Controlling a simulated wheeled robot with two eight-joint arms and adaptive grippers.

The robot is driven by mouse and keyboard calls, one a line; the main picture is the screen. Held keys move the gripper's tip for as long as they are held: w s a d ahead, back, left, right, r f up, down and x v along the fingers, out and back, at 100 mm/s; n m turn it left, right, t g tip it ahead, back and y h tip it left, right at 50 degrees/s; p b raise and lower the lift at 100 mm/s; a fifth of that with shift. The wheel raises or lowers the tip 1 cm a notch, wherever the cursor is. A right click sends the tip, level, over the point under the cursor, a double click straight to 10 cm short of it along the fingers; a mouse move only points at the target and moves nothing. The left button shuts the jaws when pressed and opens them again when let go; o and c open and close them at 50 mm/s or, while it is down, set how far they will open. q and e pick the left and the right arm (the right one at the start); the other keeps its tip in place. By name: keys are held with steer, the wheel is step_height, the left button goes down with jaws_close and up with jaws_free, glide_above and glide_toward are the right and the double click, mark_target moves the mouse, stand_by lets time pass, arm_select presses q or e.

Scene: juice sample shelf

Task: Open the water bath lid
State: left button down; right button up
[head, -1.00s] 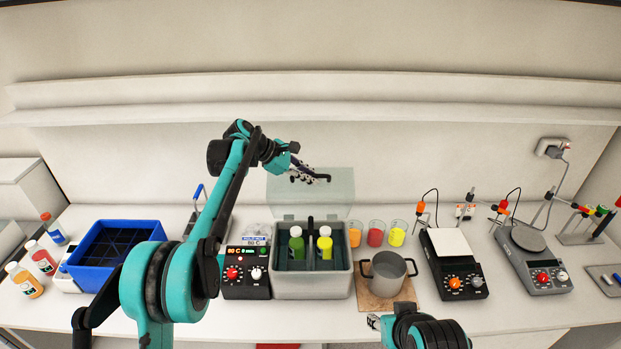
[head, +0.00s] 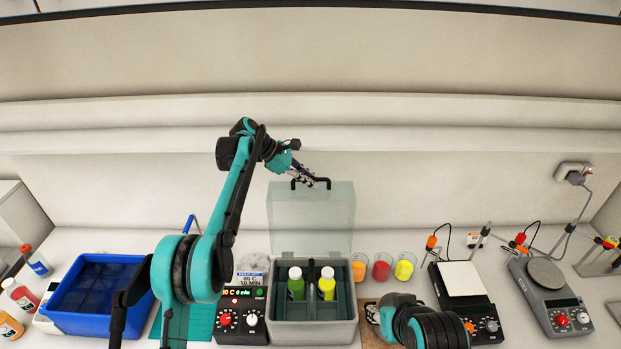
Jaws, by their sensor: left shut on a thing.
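The water bath (head: 312,333) is a grey box in the middle of the bench, with its inside uncovered. A green-filled bottle (head: 296,288) and a yellow-filled bottle (head: 327,288) stand in it, either side of a dark divider. Its translucent lid (head: 311,222) stands raised, roughly upright, at the back edge of the bath. My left gripper (head: 309,181) is at the top of the lid, shut on its black handle (head: 325,181). My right gripper (head: 374,313) is low, to the right of the bath; its fingers are too small and hidden to read.
A blue crate (head: 80,322) is farther left. Beakers with orange, red (head: 381,268) and yellow contents stand to the right.

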arm_select(q)
steer(key=shift+w+r, duration=0.15)
steer(key=c, duration=1.9)
jaws_free()
steer(key=shift+o, duration=0.2)
steer(key=shift+w, duration=0.2)
steer(key=shift+s, duration=0.1)
steer(key=v, duration=1.1)
steer(key=shift+a+r, duration=0.2)
steer(key=shift+a, duration=0.15)
steer(key=shift+s, duration=0.1)
